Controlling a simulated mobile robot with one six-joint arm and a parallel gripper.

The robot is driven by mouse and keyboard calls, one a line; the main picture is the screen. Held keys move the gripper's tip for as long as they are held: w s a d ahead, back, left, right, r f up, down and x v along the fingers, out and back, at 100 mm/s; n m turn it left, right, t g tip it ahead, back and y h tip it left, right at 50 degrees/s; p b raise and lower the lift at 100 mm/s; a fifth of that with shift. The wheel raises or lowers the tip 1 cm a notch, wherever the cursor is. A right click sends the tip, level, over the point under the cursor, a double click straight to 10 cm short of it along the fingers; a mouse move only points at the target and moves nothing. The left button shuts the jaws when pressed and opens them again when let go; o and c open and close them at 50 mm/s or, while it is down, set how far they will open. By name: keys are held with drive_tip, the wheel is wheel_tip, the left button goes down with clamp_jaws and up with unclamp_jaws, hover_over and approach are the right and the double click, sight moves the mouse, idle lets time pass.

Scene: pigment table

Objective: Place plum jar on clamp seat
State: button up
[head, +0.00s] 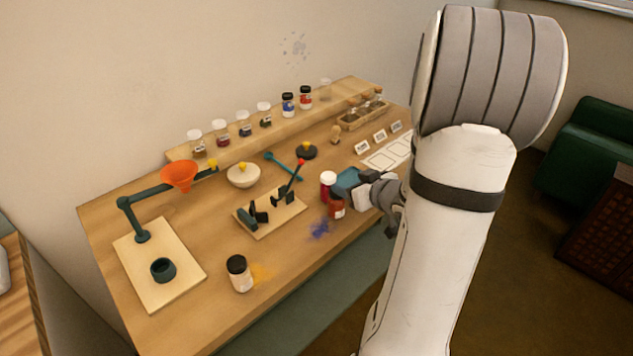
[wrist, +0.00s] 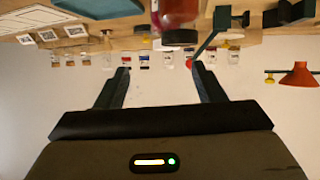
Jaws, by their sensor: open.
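A dark red jar with a white lid (head: 328,185), which looks like the plum jar, stands right of the clamp. An orange-red jar (head: 337,211) stands just in front of it, partly covered by my gripper. The clamp (head: 270,212) has dark jaws and a red-tipped lever on a wooden board; its seat looks empty. My gripper (head: 362,188) is open beside the jars, at their right. The wrist view is upside down and shows both fingers apart (wrist: 160,75), nothing between them. A red jar with a dark lid (wrist: 178,12) shows beyond the fingers; I cannot tell which jar it is.
A teal tray (wrist: 98,8) lies close to the jars. A dark-lidded jar (head: 239,274) stands at the front edge. An orange funnel (head: 179,176) on a stand is at the left. Several jars line the back shelf (head: 182,154). White cards (head: 380,137) stand at the right.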

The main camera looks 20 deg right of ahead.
sight(330, 177)
drive_tip(key=shift+y, duration=0.4)
drive_tip(key=x, duration=0.7)
drive_tip(key=shift+w+a+f, duration=0.1)
drive_tip(key=shift+w+a, duration=0.2)
drive_tip(key=shift+t, duration=0.3)
drive_tip(key=shift+c, duration=0.4)
clamp_jaws()
